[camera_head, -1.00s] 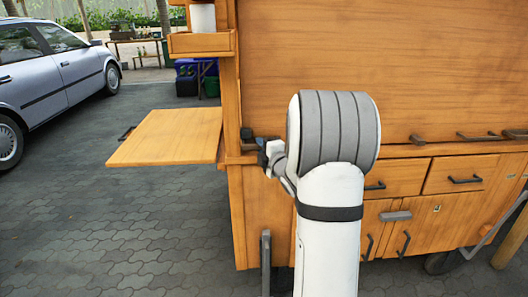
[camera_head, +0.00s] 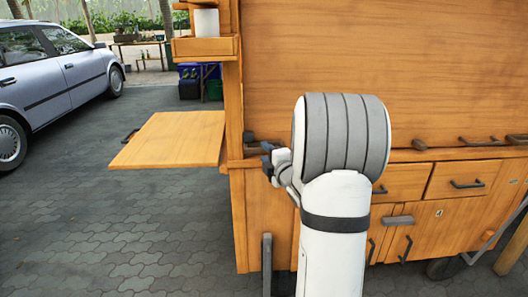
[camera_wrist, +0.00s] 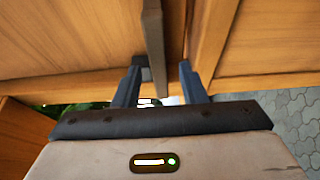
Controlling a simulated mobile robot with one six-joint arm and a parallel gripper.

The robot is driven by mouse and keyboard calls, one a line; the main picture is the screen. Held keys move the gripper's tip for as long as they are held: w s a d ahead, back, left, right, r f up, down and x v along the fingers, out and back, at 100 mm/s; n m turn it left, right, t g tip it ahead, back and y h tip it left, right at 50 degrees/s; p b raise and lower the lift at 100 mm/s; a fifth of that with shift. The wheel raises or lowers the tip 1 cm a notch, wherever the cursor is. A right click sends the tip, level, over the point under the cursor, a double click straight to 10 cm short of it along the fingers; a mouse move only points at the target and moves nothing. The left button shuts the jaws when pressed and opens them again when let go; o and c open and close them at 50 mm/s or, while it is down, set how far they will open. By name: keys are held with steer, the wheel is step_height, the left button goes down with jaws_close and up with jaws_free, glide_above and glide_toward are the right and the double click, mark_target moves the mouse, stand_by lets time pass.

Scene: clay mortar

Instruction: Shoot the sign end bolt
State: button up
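A dark metal fitting (camera_head: 249,138), which looks like the bolt, sits at the left end of the ledge under the cart's big wooden panel (camera_head: 330,60). In the head view my gripper (camera_head: 267,160) is just right of and below it, small and partly hidden by my arm. In the wrist view my gripper (camera_wrist: 161,82) has its two fingers apart, with a grey bar (camera_wrist: 153,40) running between them. A dark block shows at the left fingertip; I cannot tell whether it is the bolt or whether anything touches. No grip on anything shows.
A wooden side shelf (camera_head: 172,138) sticks out left of the cart. A small ledge with a white container (camera_head: 206,22) is above. Drawers (camera_head: 462,179) and doors with handles lie to the right. A parked car (camera_head: 55,75) stands far left. The paving (camera_head: 120,230) before the shelf is clear.

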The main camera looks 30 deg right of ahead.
steer(key=s, duration=0.5)
steer(key=shift+s+a, duration=0.1)
steer(key=shift+a, duration=0.05)
